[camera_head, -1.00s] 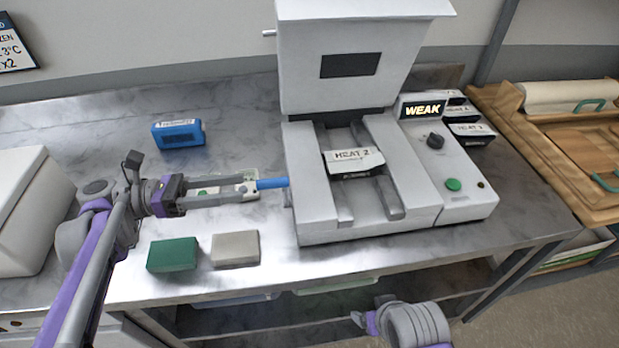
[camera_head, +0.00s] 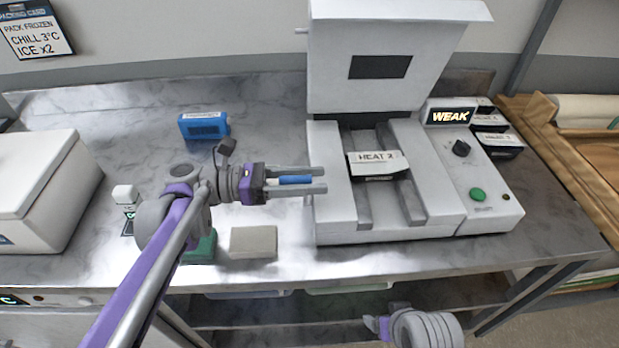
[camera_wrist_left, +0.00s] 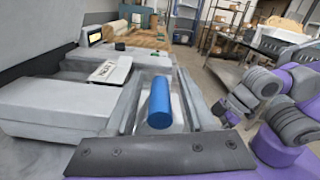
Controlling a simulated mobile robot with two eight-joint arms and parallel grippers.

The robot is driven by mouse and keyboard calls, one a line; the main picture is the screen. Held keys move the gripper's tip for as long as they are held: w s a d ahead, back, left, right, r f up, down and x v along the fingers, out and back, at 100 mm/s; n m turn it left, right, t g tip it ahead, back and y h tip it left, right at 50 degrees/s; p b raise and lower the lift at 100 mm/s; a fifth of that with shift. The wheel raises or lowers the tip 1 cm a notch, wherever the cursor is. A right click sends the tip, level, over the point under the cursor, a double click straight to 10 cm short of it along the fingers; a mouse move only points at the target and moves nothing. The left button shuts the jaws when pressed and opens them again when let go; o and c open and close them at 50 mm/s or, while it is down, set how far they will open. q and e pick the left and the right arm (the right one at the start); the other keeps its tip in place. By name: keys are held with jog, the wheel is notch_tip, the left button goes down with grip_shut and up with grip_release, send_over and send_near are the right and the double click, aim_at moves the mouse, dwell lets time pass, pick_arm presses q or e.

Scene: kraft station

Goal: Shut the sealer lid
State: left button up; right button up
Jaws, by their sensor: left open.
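The sealer's grey lid (camera_head: 385,35) stands raised at the back of the grey sealer body (camera_head: 335,200). A blue cylindrical handle (camera_head: 296,180) is at the sealer's left side; its join to the machine is hidden. My left gripper (camera_head: 319,180) is open, with one finger on each side of the blue handle. In the left wrist view the handle (camera_wrist_left: 160,103) lies between the fingers, with gaps beside it. A pack labelled HEAT 2 (camera_head: 378,165) sits in the sealer's channel. My right gripper (camera_head: 374,326) is low in front of the table, its jaws unclear.
A display reading WEAK (camera_head: 450,116) and a green button (camera_head: 478,194) are on the sealer's right. A blue block (camera_head: 204,125), a beige block (camera_head: 254,241), a partly covered green block (camera_head: 204,250) and a white box (camera_head: 40,185) are at left.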

pick_arm(q)
jog(key=shift+c, duration=0.2)
grip_shut()
dwell(1.1)
